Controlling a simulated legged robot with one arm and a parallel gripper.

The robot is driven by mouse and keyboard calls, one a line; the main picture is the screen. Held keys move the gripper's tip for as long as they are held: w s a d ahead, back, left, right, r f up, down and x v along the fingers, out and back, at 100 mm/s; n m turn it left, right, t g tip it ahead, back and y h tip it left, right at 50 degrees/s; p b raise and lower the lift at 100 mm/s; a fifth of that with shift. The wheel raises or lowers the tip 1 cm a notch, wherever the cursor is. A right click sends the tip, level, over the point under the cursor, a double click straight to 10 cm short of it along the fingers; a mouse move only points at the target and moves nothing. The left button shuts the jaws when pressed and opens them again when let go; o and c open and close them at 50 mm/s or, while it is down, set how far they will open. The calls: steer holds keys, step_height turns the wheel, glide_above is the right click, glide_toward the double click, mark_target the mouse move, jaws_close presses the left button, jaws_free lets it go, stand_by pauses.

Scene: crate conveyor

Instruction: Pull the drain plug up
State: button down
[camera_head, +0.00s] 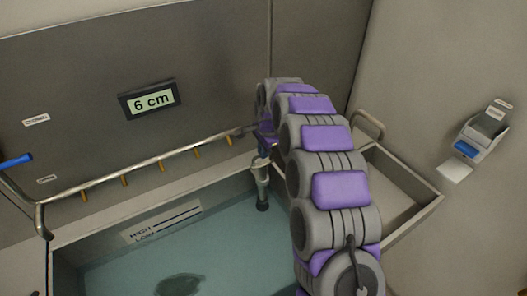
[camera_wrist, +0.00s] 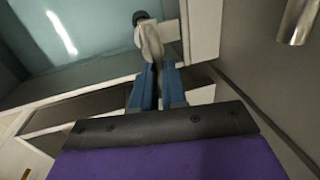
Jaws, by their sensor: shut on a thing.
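My gripper (camera_head: 262,158) points down over the right end of a water-filled tank (camera_head: 110,230). In the wrist view its blue fingers (camera_wrist: 157,78) are shut on a pale grey stem, which looks like the drain plug (camera_wrist: 151,42). The plug (camera_head: 261,187) hangs below the fingers in the head view, with a black round end lowest. I cannot tell whether that end touches the water or the tank floor. The fingers hide the plug's top.
A metal rail with several brass-coloured pegs (camera_head: 160,166) runs along the tank's back. A display (camera_head: 149,98) reads "6 cm". A HIGH/LOW label (camera_head: 165,222) is on the tank wall. An empty tray (camera_head: 410,190) is right of my arm. A dispenser (camera_head: 483,130) hangs on the right wall.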

steer(key=c, duration=1.3)
jaws_free()
steer(key=shift+a+r, duration=0.1)
steer(key=shift+r, duration=0.25)
steer(key=shift+c, duration=0.2)
steer(key=shift+o, duration=0.9)
steer(key=shift+f, duration=0.15)
step_height(320, 180, up, 17)
steer(key=s+d+p, duration=0.1)
steer(key=s+p, duration=0.1)
steer(key=p, duration=0.1)
steer(key=shift+s+d, duration=0.3)
steer(key=shift+d, duration=0.1)
steer(key=s+d+f+n+g, duration=0.1)
steer(key=s+d+n, duration=0.2)
steer(key=s, duration=1.2)
steer(key=s+d+f+n+g, duration=0.1)
steer(key=s+d+n, duration=0.3)
steer(key=s, duration=1.2)
steer(key=s+d+f+n+g+h, duration=0.1)
steer(key=s+d+n, duration=0.3)
steer(key=s+d, duration=0.5)
steer(key=s, duration=0.7)
steer(key=shift+d+f+g, duration=0.3)
steer(key=shift+d, duration=0.05)
